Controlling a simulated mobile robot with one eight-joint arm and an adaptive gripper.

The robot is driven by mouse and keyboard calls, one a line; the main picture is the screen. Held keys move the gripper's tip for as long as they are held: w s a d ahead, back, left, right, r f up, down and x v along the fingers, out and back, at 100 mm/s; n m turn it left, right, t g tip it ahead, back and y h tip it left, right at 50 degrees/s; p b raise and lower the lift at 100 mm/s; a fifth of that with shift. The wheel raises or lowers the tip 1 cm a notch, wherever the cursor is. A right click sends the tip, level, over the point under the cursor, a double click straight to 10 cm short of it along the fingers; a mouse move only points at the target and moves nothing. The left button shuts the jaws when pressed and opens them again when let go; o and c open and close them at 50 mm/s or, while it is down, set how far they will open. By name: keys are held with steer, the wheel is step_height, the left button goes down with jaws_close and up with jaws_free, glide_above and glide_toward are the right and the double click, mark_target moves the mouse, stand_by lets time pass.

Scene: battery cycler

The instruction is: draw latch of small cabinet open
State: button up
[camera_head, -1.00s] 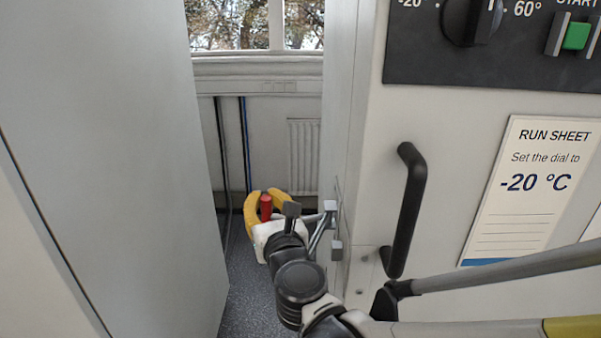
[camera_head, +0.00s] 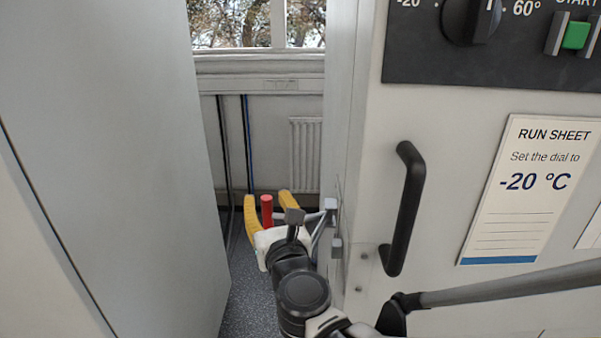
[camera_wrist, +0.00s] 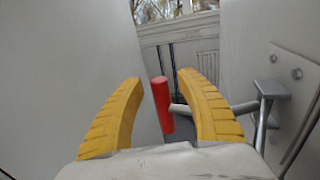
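The latch has a red grip (camera_head: 267,211) on a grey metal arm (camera_head: 312,218) fixed to the left side of the small cabinet (camera_head: 343,200). In the wrist view the red grip (camera_wrist: 162,104) stands nearly upright between my gripper's two yellow fingers, with the latch arm (camera_wrist: 190,109) running right behind the right finger to a bracket. My gripper (camera_head: 267,200) is open around the red grip; the fingers are apart from each other, and I see gaps on both sides of the grip. It also shows in the wrist view (camera_wrist: 160,85).
A tall grey panel (camera_head: 110,150) stands close on the left, leaving a narrow gap with floor below. A black handle (camera_head: 405,210), a run sheet (camera_head: 530,190) and a dial panel (camera_head: 480,60) are on the cabinet front. A window and radiator (camera_head: 305,155) are behind.

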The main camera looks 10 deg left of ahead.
steer(key=shift+w+a, duration=0.15)
steer(key=shift+w, duration=0.05)
steer(key=v, duration=1.2)
